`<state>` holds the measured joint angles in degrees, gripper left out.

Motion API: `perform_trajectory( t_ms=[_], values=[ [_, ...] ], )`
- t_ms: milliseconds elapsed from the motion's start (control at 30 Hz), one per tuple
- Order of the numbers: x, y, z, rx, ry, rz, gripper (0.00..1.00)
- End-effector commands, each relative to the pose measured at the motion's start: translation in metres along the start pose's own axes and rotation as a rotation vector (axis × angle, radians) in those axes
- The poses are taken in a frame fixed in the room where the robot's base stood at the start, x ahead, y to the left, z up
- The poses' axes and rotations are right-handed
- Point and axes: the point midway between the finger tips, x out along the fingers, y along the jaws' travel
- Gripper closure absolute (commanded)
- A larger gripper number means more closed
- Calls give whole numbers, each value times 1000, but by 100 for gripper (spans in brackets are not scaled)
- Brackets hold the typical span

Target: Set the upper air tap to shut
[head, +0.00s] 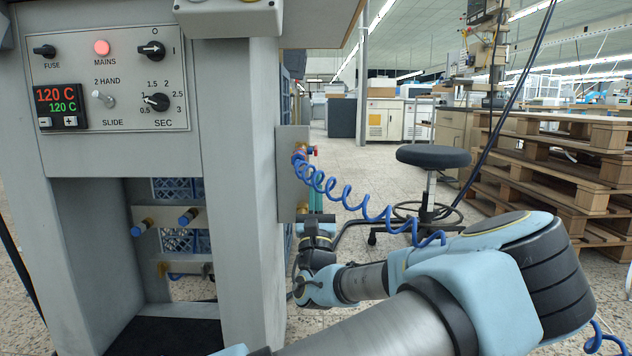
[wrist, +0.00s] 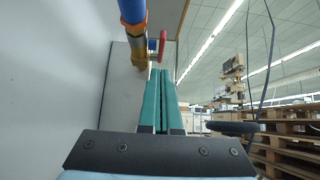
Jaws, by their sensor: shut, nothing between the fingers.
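The upper air tap (head: 301,153) is on a grey plate at the right side of the press, with a brass body and a small red handle (head: 313,151). A blue coiled hose joins it. In the wrist view the brass body (wrist: 138,50) and red handle (wrist: 162,45) show just beyond my fingertips. My gripper (head: 315,166) points upward beside the plate, its teal fingers shut and empty just below the handle. In the wrist view the shut fingers (wrist: 160,73) end close to the tap; I cannot tell if they touch it. The handle's exact angle is unclear.
The press control panel (head: 108,82) is at the left, with its red lamp lit. The coiled blue hose (head: 345,200) hangs across above my arm. A black stool (head: 433,156) and stacked pallets (head: 560,160) stand at the right. Open floor lies behind.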

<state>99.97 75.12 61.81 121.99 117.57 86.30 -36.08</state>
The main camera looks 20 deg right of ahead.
Motion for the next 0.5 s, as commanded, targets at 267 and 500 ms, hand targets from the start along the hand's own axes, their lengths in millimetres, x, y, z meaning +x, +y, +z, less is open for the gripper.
perform_trajectory(
  t_ms=[267,500],
  values=[
    [17,0,19,-2,1,1,100],
    [20,0,22,0,1,0,100]
  ],
)
